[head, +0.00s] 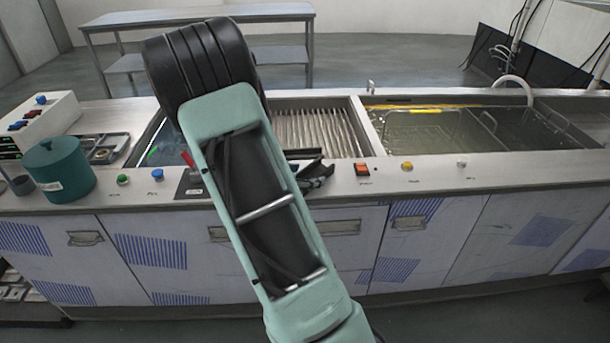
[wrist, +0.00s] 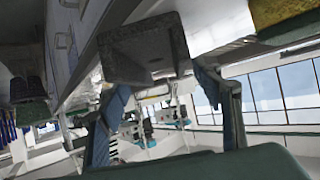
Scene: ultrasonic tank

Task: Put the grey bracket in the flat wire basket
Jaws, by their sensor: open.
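My gripper (head: 318,172) shows past the right side of my arm, above the front edge of the counter near the ribbed middle basin. In the wrist view its two fingers (wrist: 165,88) stand wide apart with nothing held between them. A grey, speckled, blocky shape (wrist: 145,48) shows beyond the fingertips; I cannot tell whether it is the grey bracket. I cannot make out the bracket for certain in the head view. Wire baskets sit in the liquid of the right tank, one at its middle (head: 489,122) and one at its right (head: 548,124); I cannot tell which is the flat one.
A teal pot (head: 58,170) stands at the counter's left, beside a metal tray (head: 124,150) with small grey parts. A white control box (head: 40,118) is behind. A tap (head: 515,85) curves behind the right tank.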

